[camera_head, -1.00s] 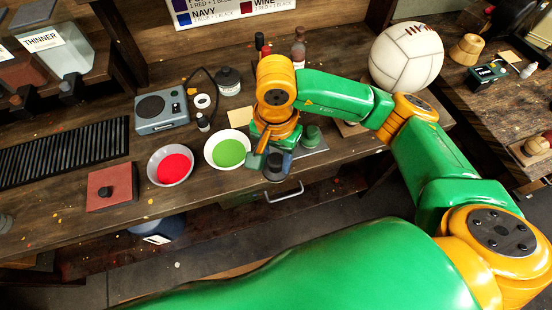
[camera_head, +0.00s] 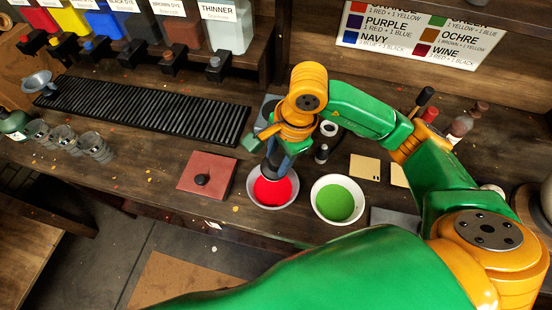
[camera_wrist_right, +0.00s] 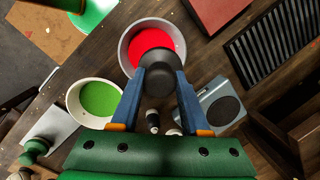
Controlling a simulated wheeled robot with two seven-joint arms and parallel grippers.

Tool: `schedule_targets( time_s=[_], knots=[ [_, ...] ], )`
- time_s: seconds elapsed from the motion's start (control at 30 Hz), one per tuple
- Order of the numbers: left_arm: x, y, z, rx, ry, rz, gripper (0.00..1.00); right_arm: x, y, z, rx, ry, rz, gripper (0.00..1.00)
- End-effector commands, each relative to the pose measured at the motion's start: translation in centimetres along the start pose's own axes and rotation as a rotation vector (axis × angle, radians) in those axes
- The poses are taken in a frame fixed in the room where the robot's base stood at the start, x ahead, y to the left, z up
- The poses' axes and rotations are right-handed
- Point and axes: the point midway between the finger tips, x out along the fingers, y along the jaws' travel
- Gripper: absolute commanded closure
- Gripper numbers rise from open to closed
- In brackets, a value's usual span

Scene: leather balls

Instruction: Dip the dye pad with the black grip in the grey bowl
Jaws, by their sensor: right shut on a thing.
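My right gripper (camera_head: 274,160) is shut on the black grip of the dye pad, and its blue fingers (camera_wrist_right: 160,76) grip it from both sides. The dark round grip (camera_wrist_right: 160,68) shows in the wrist view; the pad's underside is hidden. The grey bowl (camera_head: 251,194) holds red dye (camera_head: 271,191) and stands on the bench. The gripper and pad are over this bowl; I cannot tell whether the pad touches the dye. The bowl also shows in the wrist view (camera_wrist_right: 123,50). My left gripper is not in view.
A white bowl (camera_head: 316,205) of green dye stands just right of the grey bowl. A black ribbed rack (camera_head: 150,108) and several dye containers (camera_head: 228,30) are behind. A small bottle (camera_head: 321,154) stands nearby.

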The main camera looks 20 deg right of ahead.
Motion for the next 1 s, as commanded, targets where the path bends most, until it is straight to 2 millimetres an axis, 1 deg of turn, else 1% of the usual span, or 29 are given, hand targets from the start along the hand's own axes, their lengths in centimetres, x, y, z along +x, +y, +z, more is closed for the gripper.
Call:
schedule_targets(
  time_s=[0.17, 0.37, 0.57, 0.63, 0.8, 0.9, 1.0],
  knots=[
    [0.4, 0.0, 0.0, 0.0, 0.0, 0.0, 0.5, 0.5, 0.1, -0.2, 0.02, -0.003, -0.005, 0.99],
    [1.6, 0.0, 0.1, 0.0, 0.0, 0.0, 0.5, 2.3, 0.3, -0.4, 0.018, -0.003, -0.004, 0.99],
    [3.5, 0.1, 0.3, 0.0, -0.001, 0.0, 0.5, 5.1, 0.7, -0.8, 0.018, -0.003, -0.003, 0.99],
    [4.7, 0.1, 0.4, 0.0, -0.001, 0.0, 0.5, 6.2, 0.8, -0.9, 0.016, -0.002, -0.005, 0.99],
    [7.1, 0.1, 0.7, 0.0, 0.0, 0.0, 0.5, 8.3, 1.1, -1.3, 0.017, -0.002, -0.006, 0.99],
    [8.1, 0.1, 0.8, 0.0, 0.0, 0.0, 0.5, 9.2, 1.3, -1.4, 0.017, -0.002, -0.005, 0.99],
    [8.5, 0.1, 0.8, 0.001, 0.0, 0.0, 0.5, 9.6, 1.3, -1.4, 0.017, -0.002, -0.006, 0.99]
  ],
)
